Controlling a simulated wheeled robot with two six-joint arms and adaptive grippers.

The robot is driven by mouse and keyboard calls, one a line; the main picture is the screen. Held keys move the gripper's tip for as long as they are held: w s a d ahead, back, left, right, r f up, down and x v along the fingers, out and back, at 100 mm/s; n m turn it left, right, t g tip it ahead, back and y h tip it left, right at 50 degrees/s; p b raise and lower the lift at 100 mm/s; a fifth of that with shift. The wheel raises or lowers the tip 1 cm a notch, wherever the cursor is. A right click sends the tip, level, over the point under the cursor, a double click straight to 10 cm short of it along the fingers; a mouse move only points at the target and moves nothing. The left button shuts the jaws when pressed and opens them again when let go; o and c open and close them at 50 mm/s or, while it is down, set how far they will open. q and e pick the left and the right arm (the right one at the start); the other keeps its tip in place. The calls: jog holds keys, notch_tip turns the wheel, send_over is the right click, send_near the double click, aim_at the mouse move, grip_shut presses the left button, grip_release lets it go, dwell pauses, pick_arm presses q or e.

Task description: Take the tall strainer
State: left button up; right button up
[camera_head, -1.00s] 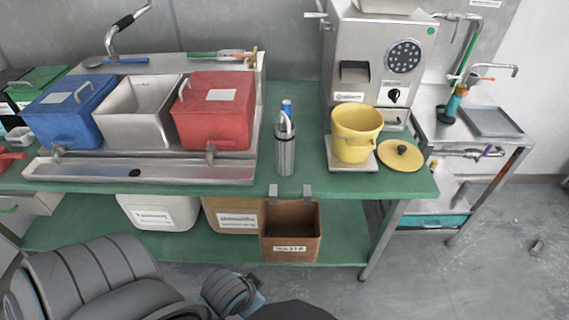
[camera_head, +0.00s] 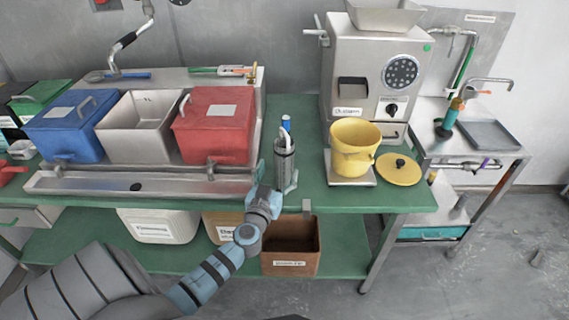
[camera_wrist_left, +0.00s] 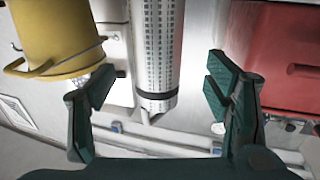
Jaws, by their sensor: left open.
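The tall strainer (camera_head: 285,160) looks like a slim upright metal cylinder on the green bench, between the red bin and the yellow bucket. Blue-tipped and metal utensils stick up at its top. In the left wrist view, the strainer (camera_wrist_left: 158,45) shows a perforated wall and a black band near its end. My left gripper (camera_head: 283,186) is at its lower part in the head view. In the wrist view, my left gripper (camera_wrist_left: 160,90) is open, with one finger on each side of the strainer's line and visible gaps to it. My right gripper is not in view.
The red bin (camera_head: 214,125) stands close on the left. The yellow bucket (camera_head: 355,145) on its plate and a yellow lid (camera_head: 398,169) are on the right, before the steel grinder (camera_head: 375,75).

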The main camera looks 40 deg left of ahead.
aim_at(282, 165)
pick_arm(q)
jog(key=x, duration=0.6)
jog(key=shift+w+d, duration=0.15)
jog(key=shift+w, duration=0.1)
jog(key=c, duration=1.5)
jog(key=shift+r, duration=0.1)
jog(key=shift+c, duration=0.2)
